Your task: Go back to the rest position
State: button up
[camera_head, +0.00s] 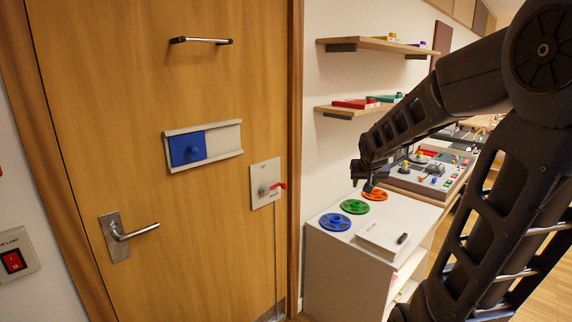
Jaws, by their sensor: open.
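My gripper (366,178) is at the end of my dark arm, right of the picture's middle. It hangs above the back part of the white cabinet (322,260), close in the picture to an orange reel (376,195). Its fingers are small and dark here, and I see nothing held between them. I cannot tell the exact gap between the gripper and the reel. My arm bends up and across the right side and hides part of the room there.
A green reel (354,206), a blue reel (335,222) and a white box (385,238) lie on the cabinet. Shelves (372,44) hang above. A wooden door (90,150) with a lever handle (135,232) and blue slider (187,148) fills the left. A console (425,188) stands behind.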

jog(key=s+d+r+g, duration=0.1)
jog(key=s, duration=0.9)
jog(key=s+d+r+n+g+y, duration=0.1)
jog(key=s+g, duration=0.1)
jog(key=s, duration=0.8)
jog(key=shift+s+r, duration=0.2)
jog(key=shift+r, duration=0.1)
